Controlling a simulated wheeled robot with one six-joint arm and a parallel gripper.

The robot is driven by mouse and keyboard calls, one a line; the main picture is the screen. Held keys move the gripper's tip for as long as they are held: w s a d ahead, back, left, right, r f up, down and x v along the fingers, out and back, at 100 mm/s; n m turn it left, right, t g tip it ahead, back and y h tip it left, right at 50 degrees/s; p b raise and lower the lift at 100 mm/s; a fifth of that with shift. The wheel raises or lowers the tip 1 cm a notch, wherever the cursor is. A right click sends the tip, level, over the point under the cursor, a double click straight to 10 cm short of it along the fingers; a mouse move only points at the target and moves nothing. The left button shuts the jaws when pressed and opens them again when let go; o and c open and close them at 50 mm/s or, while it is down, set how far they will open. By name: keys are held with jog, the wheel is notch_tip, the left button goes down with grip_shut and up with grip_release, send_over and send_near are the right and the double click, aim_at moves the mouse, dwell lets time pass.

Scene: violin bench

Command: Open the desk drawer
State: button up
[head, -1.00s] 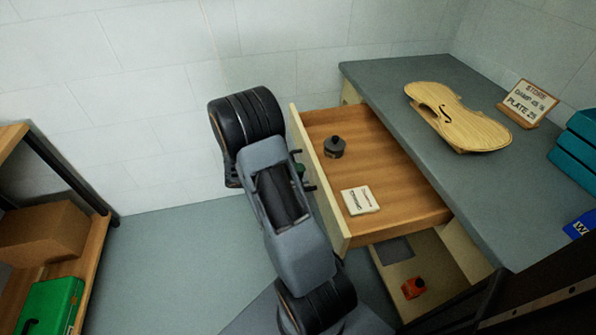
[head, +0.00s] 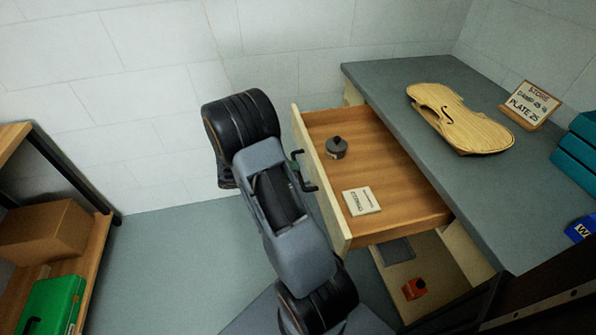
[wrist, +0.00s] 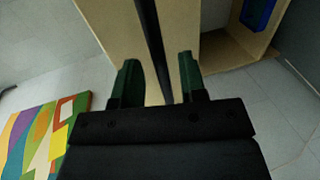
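The desk drawer (head: 390,185) stands pulled well out from under the grey desk top (head: 385,95). Its pale front panel (head: 318,175) carries a dark bar handle (head: 309,174). A dark lidded pot (head: 337,148) and a cream labelled block (head: 361,201) lie inside. My gripper (head: 297,163) is just outside the front panel, close to the handle, partly hidden by my arm. In the wrist view the green fingers (wrist: 160,83) are spread apart. The handle bar (wrist: 152,40) runs between them in the picture, with gaps on both sides.
A violin body (head: 460,120) and a small sign (head: 529,104) are on the desk. An orange-red object (head: 414,289) sits in the space below the drawer. A shelf with a cardboard box (head: 45,232) and green case (head: 50,306) stands left. Floor between is clear.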

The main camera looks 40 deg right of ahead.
jog(key=v, duration=1.1)
jog(key=shift+a+p, duration=0.25)
jog(key=shift+p, duration=0.15)
